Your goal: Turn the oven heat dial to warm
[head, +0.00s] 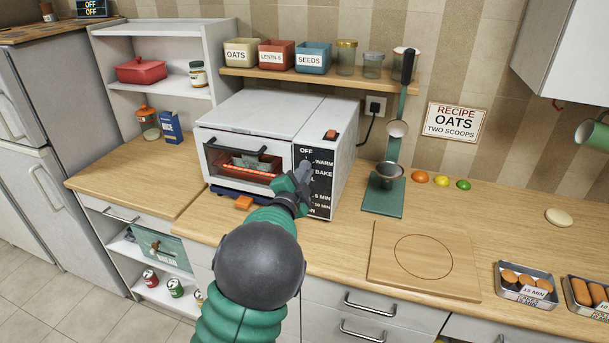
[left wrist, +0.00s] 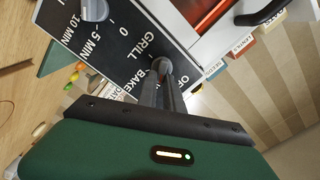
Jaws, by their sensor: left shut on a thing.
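The white oven (head: 265,118) stands on the counter with a black dial panel (head: 322,157) at its right front. The panel reads OFF, WARM, BAKE and, in the left wrist view, GRILL. My left gripper (head: 303,178) is at this panel, its fingers shut on the grey heat dial (left wrist: 162,65). The fingers and arm cover much of the dial in the head view, and I cannot tell which label it points to. A second grey dial (left wrist: 95,9) sits by the 0, 5 MIN and 10 MIN marks. My right gripper is not in view.
The glass oven door (head: 242,163) is closed over a red glow. A green stand (head: 384,195) with scoops is right of the oven. A round-marked board (head: 424,258) and trays (head: 527,286) lie farther right. A shelf (head: 322,80) of jars hangs above.

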